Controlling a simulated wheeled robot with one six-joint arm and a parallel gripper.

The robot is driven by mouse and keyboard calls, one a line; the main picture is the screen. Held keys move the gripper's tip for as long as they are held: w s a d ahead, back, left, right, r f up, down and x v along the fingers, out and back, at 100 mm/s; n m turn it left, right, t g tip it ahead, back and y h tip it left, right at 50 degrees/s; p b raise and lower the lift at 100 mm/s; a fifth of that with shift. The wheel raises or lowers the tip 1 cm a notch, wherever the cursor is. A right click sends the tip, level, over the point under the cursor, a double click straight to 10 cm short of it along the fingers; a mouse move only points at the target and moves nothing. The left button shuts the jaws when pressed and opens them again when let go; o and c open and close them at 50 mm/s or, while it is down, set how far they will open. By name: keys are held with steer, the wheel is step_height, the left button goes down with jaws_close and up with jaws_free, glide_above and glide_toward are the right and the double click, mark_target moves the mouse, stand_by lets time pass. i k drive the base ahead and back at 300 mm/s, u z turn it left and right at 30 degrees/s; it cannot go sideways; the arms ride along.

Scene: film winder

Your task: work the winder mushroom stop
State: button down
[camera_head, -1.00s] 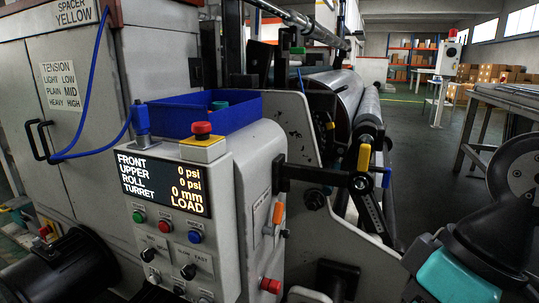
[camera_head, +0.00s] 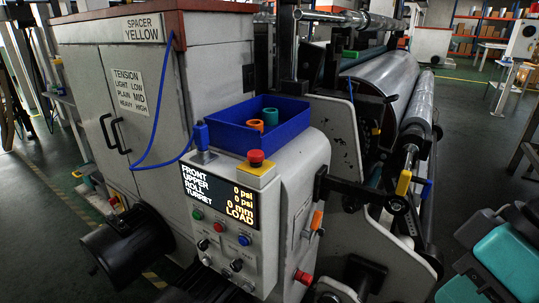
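A second red button (camera_head: 303,277) sticks out of the right side of the control box, low down. Small green, red and blue buttons and black knobs are on the front face.
A blue bin (camera_head: 290,127) holds orange and teal rings behind the stop. A blue hose runs to the left cabinet (camera_head: 120,90). A lever with a yellow grip (camera_head: 403,182) and a large roller (camera_head: 385,80) are on the right. Open floor lies at far left.

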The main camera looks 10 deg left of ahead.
mark_target(255, 156)
steer(key=k, duration=0.5)
steer(key=z, duration=0.85)
steer(key=i, duration=0.7)
steer(key=u, duration=1.75)
